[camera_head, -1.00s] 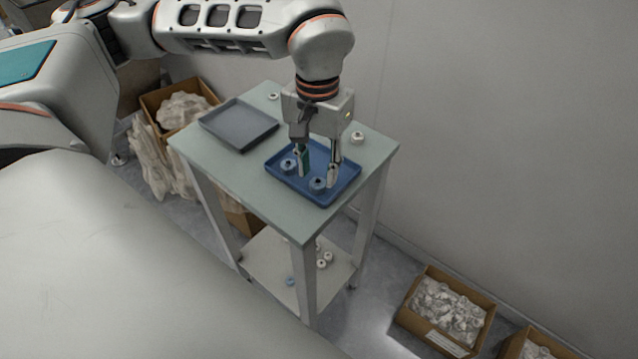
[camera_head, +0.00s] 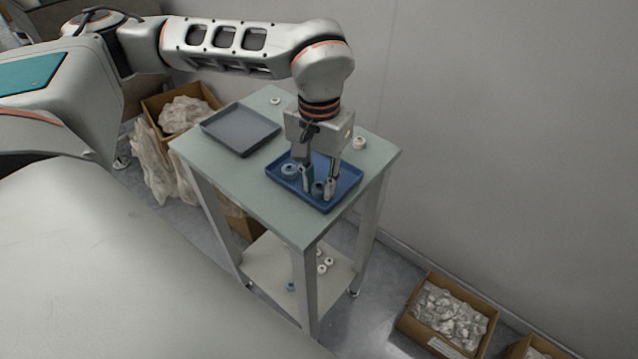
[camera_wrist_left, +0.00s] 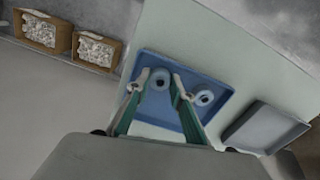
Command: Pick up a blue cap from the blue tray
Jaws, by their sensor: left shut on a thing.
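The blue tray (camera_head: 346,193) lies on the small table. My left gripper (camera_head: 318,189) points down into it and is shut on a blue cap (camera_head: 318,187), which sits between its two fingers and is partly hidden by them. In the left wrist view the held cap (camera_wrist_left: 160,80) shows between the fingertips. A second blue cap (camera_head: 289,170) lies in the tray to the left of the gripper, apart from it; it also shows in the left wrist view (camera_wrist_left: 204,98). I cannot tell whether the held cap still touches the tray floor. My right gripper is not in view.
A grey tray (camera_head: 240,129) lies on the table (camera_head: 281,209) left of the blue tray. White caps stand near the table's back (camera_head: 275,101) and right edge (camera_head: 359,143). Boxes of wrapped parts (camera_head: 447,314) are on the floor. A wall is behind the table.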

